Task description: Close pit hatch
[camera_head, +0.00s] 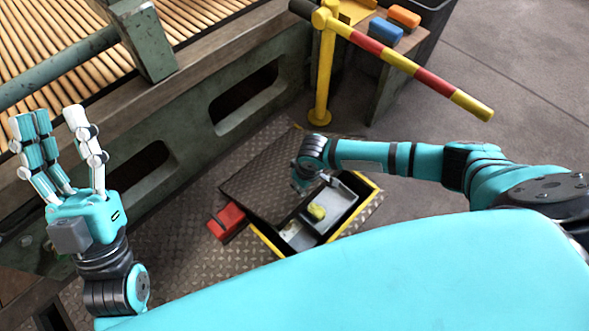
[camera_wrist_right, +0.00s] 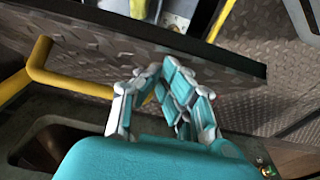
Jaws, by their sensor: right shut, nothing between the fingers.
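The pit hatch lid (camera_head: 262,172), a brown diamond-plate panel, stands open, tilted up along the left side of the yellow-edged pit (camera_head: 370,182). My right gripper (camera_head: 303,182) is small and partly hidden by its own wrist, over the pit by the lid's right end. In the right wrist view, its fingers (camera_wrist_right: 165,82) are together and empty, in front of the lid's plate face (camera_wrist_right: 100,55); whether they touch it I cannot tell. A yellow bar handle (camera_wrist_right: 40,62) shows at the left there. My left gripper (camera_head: 55,130) is raised at the left, fingers spread, empty.
Inside the pit are a grey tray (camera_head: 345,190) and a yellow lump (camera_head: 317,211). A red block (camera_head: 226,221) lies on the floor plate beside the lid. A green machine frame (camera_head: 200,120) runs along the left.

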